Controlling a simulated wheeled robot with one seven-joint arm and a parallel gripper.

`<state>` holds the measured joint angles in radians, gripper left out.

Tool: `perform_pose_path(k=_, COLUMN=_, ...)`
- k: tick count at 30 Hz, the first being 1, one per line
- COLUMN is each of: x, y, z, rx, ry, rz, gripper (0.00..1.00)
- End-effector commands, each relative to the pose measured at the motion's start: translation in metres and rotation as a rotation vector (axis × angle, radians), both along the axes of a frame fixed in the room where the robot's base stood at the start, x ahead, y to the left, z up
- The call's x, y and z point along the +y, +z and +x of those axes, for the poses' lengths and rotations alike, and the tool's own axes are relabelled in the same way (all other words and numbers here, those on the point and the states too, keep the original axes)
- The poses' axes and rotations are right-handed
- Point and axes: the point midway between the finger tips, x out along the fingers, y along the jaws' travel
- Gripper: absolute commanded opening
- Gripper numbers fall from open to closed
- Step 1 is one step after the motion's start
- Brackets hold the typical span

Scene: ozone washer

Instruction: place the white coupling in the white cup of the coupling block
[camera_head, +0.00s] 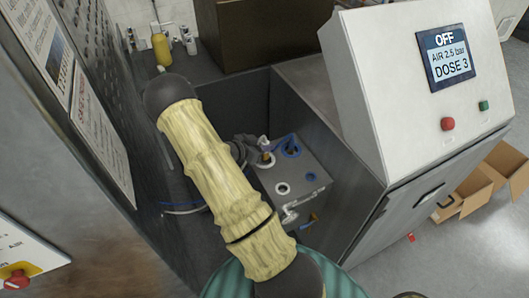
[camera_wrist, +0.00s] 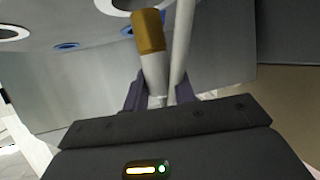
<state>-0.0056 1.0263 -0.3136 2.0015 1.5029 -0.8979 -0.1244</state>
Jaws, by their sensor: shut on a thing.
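The white coupling (camera_wrist: 154,72) has a brass end and sits between the two dark fingers of my gripper (camera_wrist: 160,98). The brass end points away from my gripper, toward the grey coupling block (camera_wrist: 90,18) at the top of the wrist view. In the head view my gripper (camera_head: 255,153) is partly hidden behind my sleeved arm, above the block (camera_head: 303,176). A white-ringed cup (camera_head: 283,188) and a blue-ringed cup (camera_head: 291,148) show on the block's top. The coupling is apart from the white-ringed openings visible in the wrist view.
A pale hose (camera_wrist: 182,42) runs close beside the coupling. The block stands in a grey metal bay (camera_head: 310,115) with high walls. A control box (camera_head: 420,85) rises on the right. Blue and white fittings (camera_head: 292,213) stick out from the block's front.

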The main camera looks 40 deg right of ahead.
Motion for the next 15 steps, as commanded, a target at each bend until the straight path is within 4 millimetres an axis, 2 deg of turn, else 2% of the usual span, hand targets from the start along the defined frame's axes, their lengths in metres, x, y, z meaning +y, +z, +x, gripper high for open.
perform_pose_path(k=8, x=0.000, y=-0.001, z=0.000, rx=0.000, ry=0.000, rz=-0.001, gripper=0.01)
perform_pose_path(k=15, x=0.000, y=-0.026, z=-0.001, rx=0.004, ry=0.000, rz=-0.001, gripper=0.01)
